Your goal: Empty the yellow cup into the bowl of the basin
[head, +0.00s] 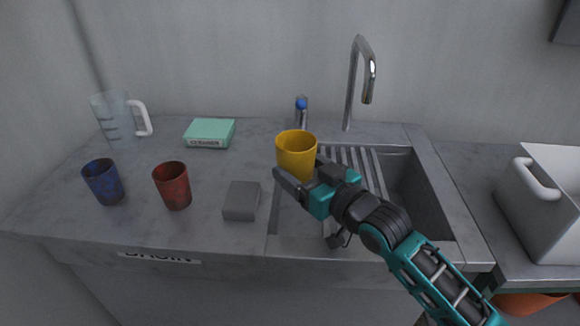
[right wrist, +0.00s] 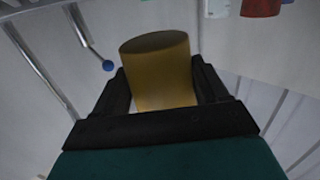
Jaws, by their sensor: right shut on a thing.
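The yellow cup (head: 296,158) is upright, or nearly so, in the head view, above the left part of the basin. My right gripper (head: 297,180) is shut on it, with the fingers around its sides. In the right wrist view the yellow cup (right wrist: 158,75) stands between the two dark fingers of the gripper (right wrist: 162,95). What is inside the cup cannot be seen. The basin (head: 418,190) is grey, with a ribbed part at the back and a deeper bowl (head: 405,178) to the right, partly hidden by my right arm. My left gripper is not in view.
A tall metal faucet (head: 352,85) stands behind the basin, with a blue-topped lever (head: 301,108) to its left. On the counter at left are a blue cup (head: 103,182), a red cup (head: 172,186), a grey block (head: 241,200), a green box (head: 209,132) and a clear jug (head: 115,115). A white bin (head: 545,205) stands right.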

